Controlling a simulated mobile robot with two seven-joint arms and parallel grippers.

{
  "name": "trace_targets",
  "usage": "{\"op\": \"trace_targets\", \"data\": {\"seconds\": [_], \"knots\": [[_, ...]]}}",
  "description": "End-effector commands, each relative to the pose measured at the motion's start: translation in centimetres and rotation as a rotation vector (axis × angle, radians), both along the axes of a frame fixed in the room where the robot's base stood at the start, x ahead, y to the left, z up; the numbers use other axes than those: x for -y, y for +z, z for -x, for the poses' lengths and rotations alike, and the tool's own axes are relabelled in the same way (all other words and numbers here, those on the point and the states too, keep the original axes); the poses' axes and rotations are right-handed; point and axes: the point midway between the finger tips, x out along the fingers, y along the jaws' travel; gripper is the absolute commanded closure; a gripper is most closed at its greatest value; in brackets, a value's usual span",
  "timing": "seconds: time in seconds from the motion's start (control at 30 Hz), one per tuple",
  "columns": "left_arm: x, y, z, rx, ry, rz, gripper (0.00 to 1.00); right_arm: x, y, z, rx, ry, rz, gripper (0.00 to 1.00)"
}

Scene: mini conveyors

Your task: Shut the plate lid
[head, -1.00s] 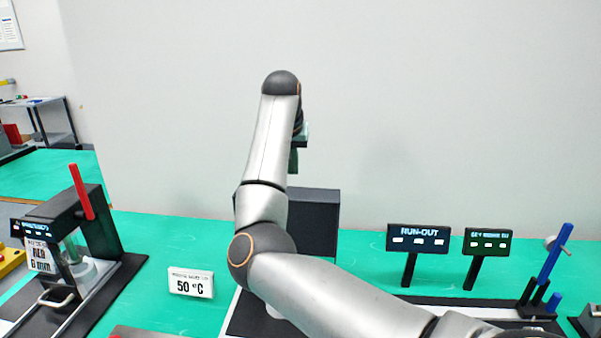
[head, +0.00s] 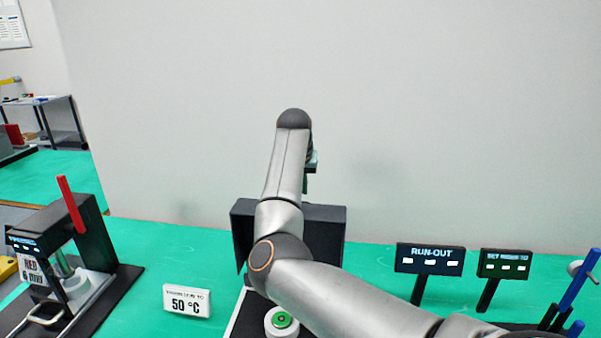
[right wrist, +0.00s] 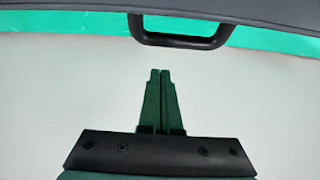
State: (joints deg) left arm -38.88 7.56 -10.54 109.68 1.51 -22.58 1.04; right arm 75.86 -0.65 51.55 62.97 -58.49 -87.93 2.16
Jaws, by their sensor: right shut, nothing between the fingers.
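The plate lid (head: 325,232) is a dark grey panel standing raised at the middle of the bench in the head view, partly hidden by my right arm. In the right wrist view, a dark grey edge (right wrist: 260,10), apparently the lid, crosses the top with a black loop handle (right wrist: 180,40) on it. My right gripper (head: 306,185) is above the lid in the head view, partly behind my arm. Its green fingers (right wrist: 160,75) are shut and empty, apart from the handle in the wrist picture. My left gripper is out of view.
A white device with a green round top (head: 282,321) is below my arm. A "50 °C" sign (head: 187,301) stands left of it. A press with a red lever (head: 72,204) is at the left. A "RUN-OUT" sign (head: 430,259) and another sign (head: 504,264) stand right.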

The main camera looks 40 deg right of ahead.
Motion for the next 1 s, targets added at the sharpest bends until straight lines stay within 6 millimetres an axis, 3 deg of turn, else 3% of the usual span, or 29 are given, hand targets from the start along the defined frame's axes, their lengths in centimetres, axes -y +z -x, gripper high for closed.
{"op": "trace_targets", "data": {"seconds": [0.1, 0.43, 1.0], "knots": [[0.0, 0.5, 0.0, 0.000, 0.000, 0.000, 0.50, 0.7, -2.0, -0.6, -0.002, 0.001, -0.001, 1.00], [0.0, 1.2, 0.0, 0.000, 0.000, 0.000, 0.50, -1.9, -1.1, 1.4, 0.001, 0.000, 0.000, 1.00], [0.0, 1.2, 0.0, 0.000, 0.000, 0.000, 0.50, -2.3, -1.1, 1.8, 0.000, 0.000, 0.001, 1.00]]}}
